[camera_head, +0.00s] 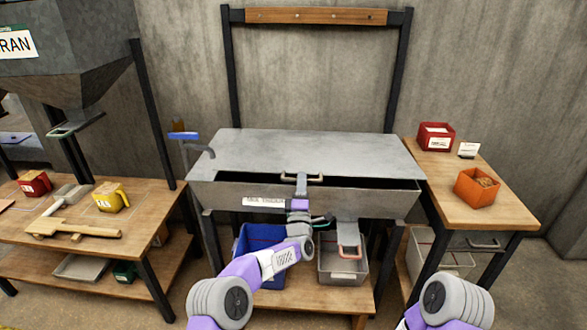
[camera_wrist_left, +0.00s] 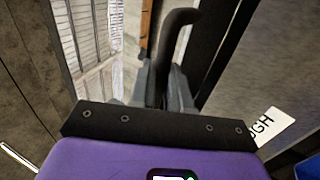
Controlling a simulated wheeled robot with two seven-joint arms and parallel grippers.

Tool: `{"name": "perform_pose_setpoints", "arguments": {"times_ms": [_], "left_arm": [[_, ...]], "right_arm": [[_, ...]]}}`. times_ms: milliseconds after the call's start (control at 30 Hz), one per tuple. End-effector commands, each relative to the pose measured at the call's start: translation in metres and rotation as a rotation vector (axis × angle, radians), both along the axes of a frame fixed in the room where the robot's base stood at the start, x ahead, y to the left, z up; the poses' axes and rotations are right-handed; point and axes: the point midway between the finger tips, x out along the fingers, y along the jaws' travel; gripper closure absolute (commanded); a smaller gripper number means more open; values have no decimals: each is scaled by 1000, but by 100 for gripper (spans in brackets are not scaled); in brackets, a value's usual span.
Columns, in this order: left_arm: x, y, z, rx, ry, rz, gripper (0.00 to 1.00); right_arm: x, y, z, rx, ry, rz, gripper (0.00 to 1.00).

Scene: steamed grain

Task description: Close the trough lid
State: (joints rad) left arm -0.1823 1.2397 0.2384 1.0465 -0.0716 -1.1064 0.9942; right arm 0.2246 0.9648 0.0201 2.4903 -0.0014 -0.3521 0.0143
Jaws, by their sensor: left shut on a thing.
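The grey metal trough (camera_head: 400,202) stands in the middle of the head view, with a label (camera_head: 262,202) on its front. Its flat grey lid (camera_head: 300,150) is nearly down, with a dark gap under its front edge. In the left wrist view, a dark curved bar (camera_wrist_left: 178,35), apparently the handle, lies between the fingers (camera_wrist_left: 163,85). My right gripper is out of view; only part of the right arm shows.
A side table on the right holds a red bin (camera_head: 436,136) and an orange bin (camera_head: 477,187). A blue crate (camera_head: 262,238) and a grey tray (camera_head: 343,269) stand below the trough.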

Motion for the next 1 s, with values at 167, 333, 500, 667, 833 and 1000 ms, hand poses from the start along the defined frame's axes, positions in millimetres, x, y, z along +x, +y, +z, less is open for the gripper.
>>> {"name": "perform_pose_setpoints", "arguments": {"times_ms": [167, 333, 500, 667, 833, 1000], "left_arm": [[3, 3, -37, 2, -31, 6, 100], [1, 4, -49, -3, -66, 6, 100], [0, 5, -53, -5, -81, 6, 100], [0, 6, -52, -6, -85, 7, 100], [0, 6, -51, -7, -87, 7, 100], [0, 6, -50, -8, -89, 6, 62]], "right_arm": [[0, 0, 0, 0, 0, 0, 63], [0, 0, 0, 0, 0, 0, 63], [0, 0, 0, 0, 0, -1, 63], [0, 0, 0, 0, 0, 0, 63], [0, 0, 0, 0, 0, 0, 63], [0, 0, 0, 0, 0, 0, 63]]}}
